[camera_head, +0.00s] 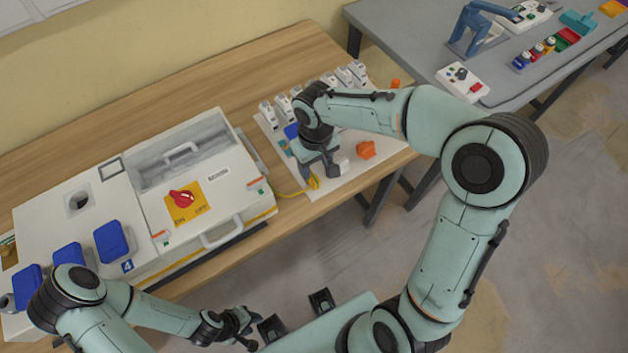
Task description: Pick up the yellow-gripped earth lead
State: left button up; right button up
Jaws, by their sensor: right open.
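The yellow-gripped earth lead (313,183) is at the front left of the white board, partly hidden by my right gripper. Its yellow cable (287,194) runs left toward the grey-white box. My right gripper (322,174) is open and points down at the board, with its fingers right by the yellow grip. I cannot tell whether the grip lies between the fingers or whether they touch it. My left gripper (248,328) is low in the view, in front of the table and away from the lead. Its finger gap is unclear.
The white board (378,166) holds a row of white sockets (342,77) and an orange piece (365,150). The box with a red switch (181,198) and blue socket covers (111,241) fills the table's left. A grey table (400,45) stands behind right.

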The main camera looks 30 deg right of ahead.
aim_at(314, 177)
notch_tip(314, 177, down, 7)
jog(key=shift+w+f, duration=0.15)
grip_shut()
dwell(0.4)
